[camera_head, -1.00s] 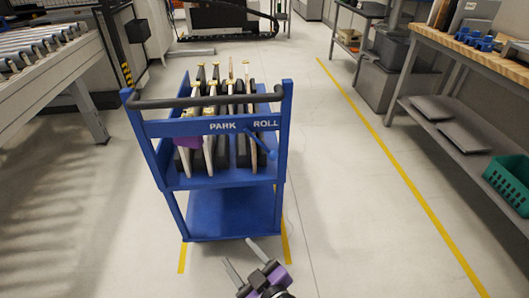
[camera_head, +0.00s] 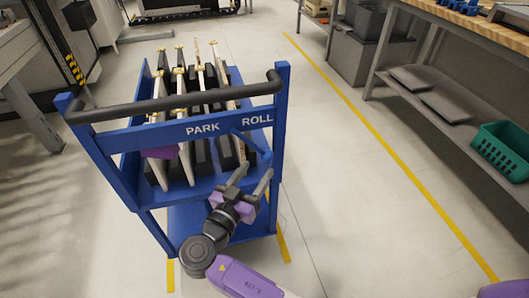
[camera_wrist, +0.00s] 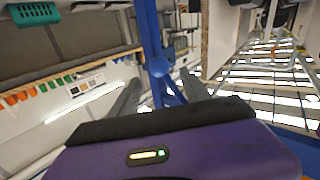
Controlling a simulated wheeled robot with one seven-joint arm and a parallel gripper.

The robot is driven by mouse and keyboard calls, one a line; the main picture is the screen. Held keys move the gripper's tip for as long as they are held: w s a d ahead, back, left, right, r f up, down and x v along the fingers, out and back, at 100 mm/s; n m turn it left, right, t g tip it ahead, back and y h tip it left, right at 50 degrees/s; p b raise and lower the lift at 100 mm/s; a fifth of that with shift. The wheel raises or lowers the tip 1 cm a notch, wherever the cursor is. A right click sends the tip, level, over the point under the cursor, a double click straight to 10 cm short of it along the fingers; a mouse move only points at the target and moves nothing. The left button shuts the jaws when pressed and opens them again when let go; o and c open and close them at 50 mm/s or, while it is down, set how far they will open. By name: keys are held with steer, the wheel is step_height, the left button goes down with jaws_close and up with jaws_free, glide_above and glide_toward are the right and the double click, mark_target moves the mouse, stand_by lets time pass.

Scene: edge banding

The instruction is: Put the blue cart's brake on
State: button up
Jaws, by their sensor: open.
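The blue cart (camera_head: 185,205) stands in front of me, with the words PARK and ROLL on its front panel. Its blue brake lever (camera_head: 250,143) slants down to the right, its round knob (camera_head: 266,157) below the word ROLL. My gripper (camera_head: 255,170) is open and empty, just below the knob at the cart's front right. In the wrist view the knob (camera_wrist: 160,67) shows between and beyond the two spread fingers (camera_wrist: 160,95). Whether a finger touches it I cannot tell.
The cart carries several upright boards (camera_head: 184,85) in dark slots and has a black handlebar (camera_head: 170,103) across its front. A workbench with a green basket (camera_head: 503,150) stands at right. The floor between cart and yellow line (camera_head: 380,136) is clear.

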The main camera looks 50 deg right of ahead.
mark_target(264, 159)
steer(key=x, duration=0.7)
steer(key=shift+d, duration=0.25)
steer(key=shift+c, duration=0.4)
jaws_close()
stand_by(0.8)
